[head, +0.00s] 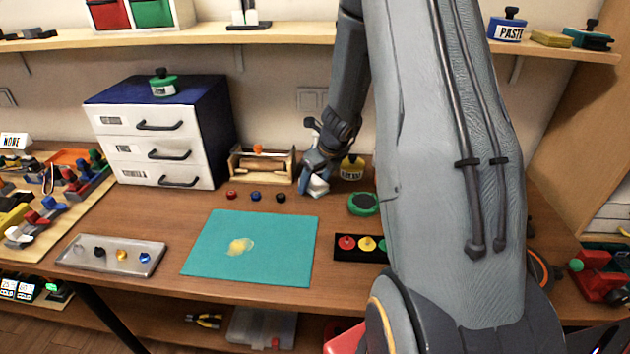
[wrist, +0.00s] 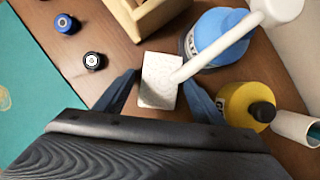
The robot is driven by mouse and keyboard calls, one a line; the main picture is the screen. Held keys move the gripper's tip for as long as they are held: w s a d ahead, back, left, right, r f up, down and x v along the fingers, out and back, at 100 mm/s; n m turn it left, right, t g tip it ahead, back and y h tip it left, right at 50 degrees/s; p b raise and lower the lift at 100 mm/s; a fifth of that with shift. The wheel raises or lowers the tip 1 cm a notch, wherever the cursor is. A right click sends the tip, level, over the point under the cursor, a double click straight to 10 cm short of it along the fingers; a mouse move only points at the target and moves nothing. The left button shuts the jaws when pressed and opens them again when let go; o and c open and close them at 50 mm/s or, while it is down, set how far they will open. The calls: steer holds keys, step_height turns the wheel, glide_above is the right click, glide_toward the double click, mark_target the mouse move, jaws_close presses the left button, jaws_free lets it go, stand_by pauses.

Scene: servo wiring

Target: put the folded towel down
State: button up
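The folded towel is a small white block (wrist: 160,82) between the two dark fingers of my gripper (wrist: 160,95) in the wrist view. The fingers sit close against its two sides, so my gripper appears shut on it. In the head view the towel (head: 318,187) shows as a white patch at the tip of my gripper (head: 316,178), low over the back of the bench. I cannot tell whether its underside touches the wood.
A blue bottle with a white spout (wrist: 215,38) and a yellow labelled bottle (wrist: 247,104) stand close on the right. A wooden holder (head: 262,165) is left of my gripper. Small caps (head: 256,196) and a teal mat (head: 250,247) lie in front.

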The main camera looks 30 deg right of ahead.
steer(key=a+p+v, duration=0.1)
steer(key=v, duration=1)
steer(key=s+a+r+n+g, duration=0.1)
steer(key=s+a+n, duration=0.7)
steer(key=n, duration=0.9)
steer(key=s+a+r+n+g, duration=0.1)
steer(key=s+a+r+n, duration=0.1)
steer(key=s+a+n, duration=0.7)
steer(key=s+n, duration=0.1)
steer(key=n, duration=0.6)
steer(key=shift+a+n+g+h, duration=0.15)
steer(key=shift+n+g+h, duration=0.25)
